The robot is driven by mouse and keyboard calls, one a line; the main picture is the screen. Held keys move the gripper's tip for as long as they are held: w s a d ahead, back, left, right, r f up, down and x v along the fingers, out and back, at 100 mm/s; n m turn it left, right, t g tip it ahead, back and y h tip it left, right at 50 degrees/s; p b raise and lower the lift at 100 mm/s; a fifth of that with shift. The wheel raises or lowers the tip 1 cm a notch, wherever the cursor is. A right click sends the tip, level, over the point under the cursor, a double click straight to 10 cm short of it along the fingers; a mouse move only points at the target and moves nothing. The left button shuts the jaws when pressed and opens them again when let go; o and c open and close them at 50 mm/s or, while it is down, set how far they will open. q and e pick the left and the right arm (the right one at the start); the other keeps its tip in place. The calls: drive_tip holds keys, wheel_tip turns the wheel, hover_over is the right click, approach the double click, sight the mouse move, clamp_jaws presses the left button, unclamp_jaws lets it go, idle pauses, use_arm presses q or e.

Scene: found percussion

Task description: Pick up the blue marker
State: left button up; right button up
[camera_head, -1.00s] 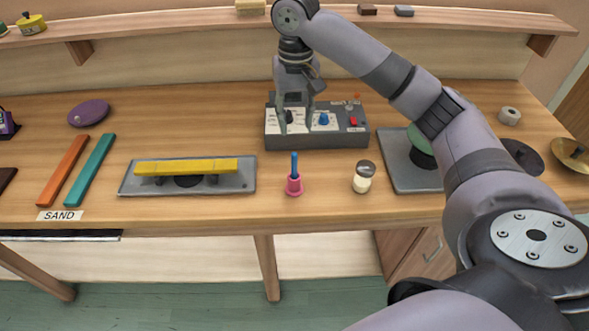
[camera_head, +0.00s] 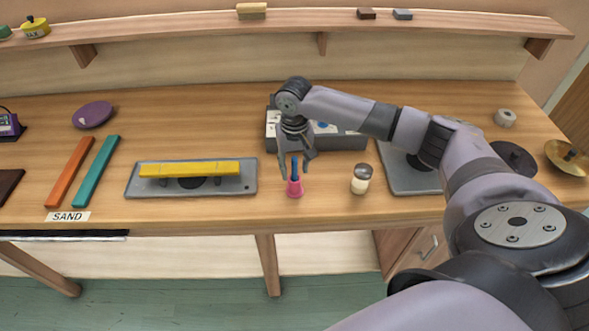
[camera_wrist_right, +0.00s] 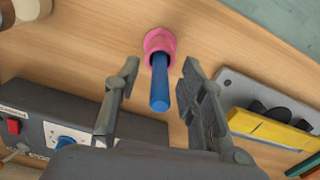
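The blue marker (camera_head: 294,168) stands upright in a small pink cup (camera_head: 295,188) near the front edge of the table. In the right wrist view the marker (camera_wrist_right: 159,84) sticks out of the pink cup (camera_wrist_right: 159,45) towards the camera. My right gripper (camera_head: 295,166) is just above the cup, its fingers apart on either side of the marker. In the wrist view the open fingers (camera_wrist_right: 160,80) show a gap to the marker on both sides. My left gripper is not in view.
A grey control box (camera_head: 343,141) stands behind my right gripper. A shaker jar (camera_head: 361,181) is right of the cup. A grey tray with a yellow bar (camera_head: 190,169) is to the left. A wall shelf (camera_head: 200,31) runs along the back.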

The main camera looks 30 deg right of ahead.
drive_tip(key=shift+f, duration=1.1)
clamp_jaws()
